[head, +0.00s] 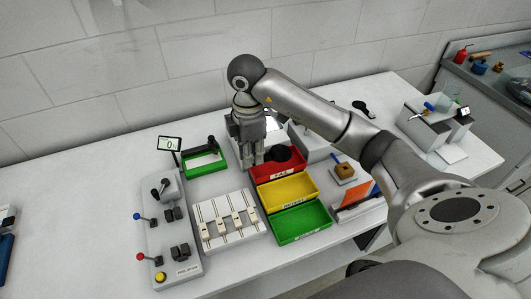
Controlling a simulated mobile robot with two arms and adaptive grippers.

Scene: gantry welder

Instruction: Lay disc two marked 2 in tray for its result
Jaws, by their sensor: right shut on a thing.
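My right gripper (256,161) reaches down at the left end of the red tray (284,173), with its fingers shut. A dark round disc (279,154) shows just right of the fingers, over the back of the red tray. The gripper appears shut on its edge; whether the disc touches the tray floor I cannot tell. No number is readable on it. The red tray's label seems to read FAIL. A yellow tray (288,193) and a green tray (301,222) stand in front of it, both empty; their labels are too small to read. My left gripper is out of view.
Left of the trays stand a white slotted rack (228,220) and a grey control box (173,237) with levers. Behind are a small display (170,143) and a green-framed holder (205,162). A wooden block (344,171) on a stand is to the right. The back left tabletop is free.

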